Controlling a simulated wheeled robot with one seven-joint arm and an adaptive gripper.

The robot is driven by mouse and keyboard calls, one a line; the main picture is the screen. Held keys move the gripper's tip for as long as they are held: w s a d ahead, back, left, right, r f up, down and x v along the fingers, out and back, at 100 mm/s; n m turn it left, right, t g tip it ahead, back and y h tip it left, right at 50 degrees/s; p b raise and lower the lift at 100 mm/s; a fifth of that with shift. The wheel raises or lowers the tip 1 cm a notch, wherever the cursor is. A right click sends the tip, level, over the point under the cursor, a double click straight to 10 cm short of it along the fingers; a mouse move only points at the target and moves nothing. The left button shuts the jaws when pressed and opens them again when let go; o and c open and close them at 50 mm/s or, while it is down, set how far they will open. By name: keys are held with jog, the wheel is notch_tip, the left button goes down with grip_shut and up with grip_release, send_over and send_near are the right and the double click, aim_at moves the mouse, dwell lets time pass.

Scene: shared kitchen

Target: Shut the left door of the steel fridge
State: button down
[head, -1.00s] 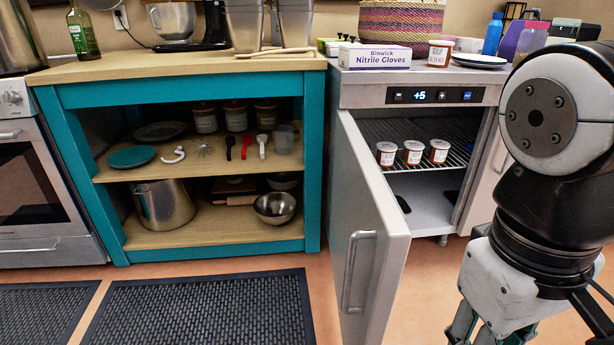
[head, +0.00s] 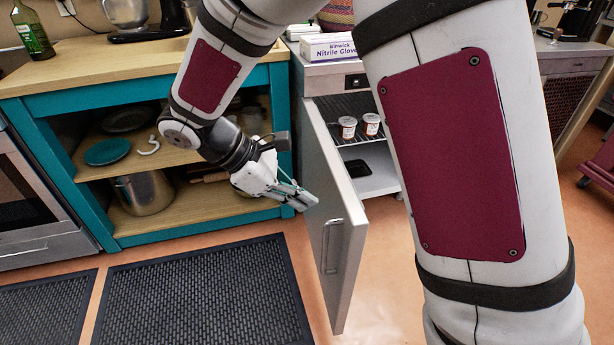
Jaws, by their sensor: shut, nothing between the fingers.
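The steel fridge (head: 335,78) stands right of the teal shelf unit, partly hidden behind my arm. Its left door (head: 340,190) is swung wide open toward me, with a vertical bar handle (head: 331,246) on its outer face. Inside, white-lidded tubs (head: 347,127) stand on a wire shelf. My gripper (head: 308,203) is shut and empty. It is at the left, outer side of the door, above the handle, close to the door face. I cannot tell whether it touches. The fridge's right side is hidden by my arm.
The teal shelf unit (head: 110,235) stands left of the fridge, close behind my gripper, with a steel pot (head: 142,193) and other kitchenware. Black mats (head: 205,295) lie on the floor in front. A nitrile gloves box (head: 328,46) sits on the fridge top.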

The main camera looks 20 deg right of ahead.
jog(key=w+a+f+n+p, duration=0.1)
jog(key=a+f+n+p, duration=0.1)
jog(key=a, duration=0.2)
jog(key=b, duration=0.2)
send_near(326, 223)
jog(key=s+d+f, duration=0.2)
jog(key=s+f, duration=0.1)
jog(key=f, duration=0.1)
jog(key=d, duration=0.3)
jog(key=shift+s+d+f+n+t+h, duration=0.2)
jog(key=shift+s+n+t+h, duration=0.1)
jog(key=shift+h, duration=0.1)
jog(key=shift+d, duration=0.6)
